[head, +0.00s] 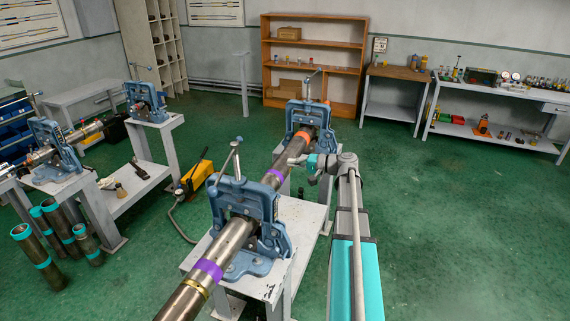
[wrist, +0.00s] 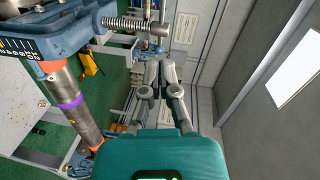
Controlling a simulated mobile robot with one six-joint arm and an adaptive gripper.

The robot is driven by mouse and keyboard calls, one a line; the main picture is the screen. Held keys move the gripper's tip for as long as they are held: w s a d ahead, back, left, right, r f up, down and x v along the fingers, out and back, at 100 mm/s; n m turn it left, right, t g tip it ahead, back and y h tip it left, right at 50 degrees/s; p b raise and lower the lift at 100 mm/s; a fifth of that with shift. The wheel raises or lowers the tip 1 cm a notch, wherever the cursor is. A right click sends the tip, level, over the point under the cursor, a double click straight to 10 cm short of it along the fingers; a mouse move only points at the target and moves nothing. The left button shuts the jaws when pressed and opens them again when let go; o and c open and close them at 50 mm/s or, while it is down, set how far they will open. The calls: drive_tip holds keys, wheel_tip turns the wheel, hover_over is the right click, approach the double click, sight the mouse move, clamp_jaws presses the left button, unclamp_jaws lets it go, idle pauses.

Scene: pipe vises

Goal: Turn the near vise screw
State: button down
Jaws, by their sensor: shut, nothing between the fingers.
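The near vise (head: 243,222) is a blue frame clamping a steel pipe (head: 228,240) on a grey bench. Its screw (head: 236,165) stands upright on top with a crossbar handle. A second blue vise (head: 309,117) holds the same pipe farther back, its screw (head: 309,87) also upright. My gripper (head: 296,160) is shut and empty, above and right of the pipe between the two vises, apart from the near screw. In the wrist view my gripper (wrist: 160,73) points past a threaded vise screw (wrist: 128,24) at the upper left, with a gap between them. The pipe's orange and purple bands show there.
A left bench carries two more blue vises (head: 54,150) with a pipe. Loose pipes (head: 42,255) stand on the floor beside it. A yellow tool (head: 197,178) with a hose lies behind the near vise. Shelves and benches line the back wall. The green floor at right is clear.

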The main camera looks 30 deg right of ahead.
drive_tip(key=s+a+b+x, duration=0.2)
drive_tip(key=x, duration=1)
drive_tip(key=shift+f, duration=0.25)
drive_tip(key=shift+w, duration=0.1)
drive_tip(key=shift+a+h, duration=0.1)
drive_tip(key=shift+h, duration=0.2)
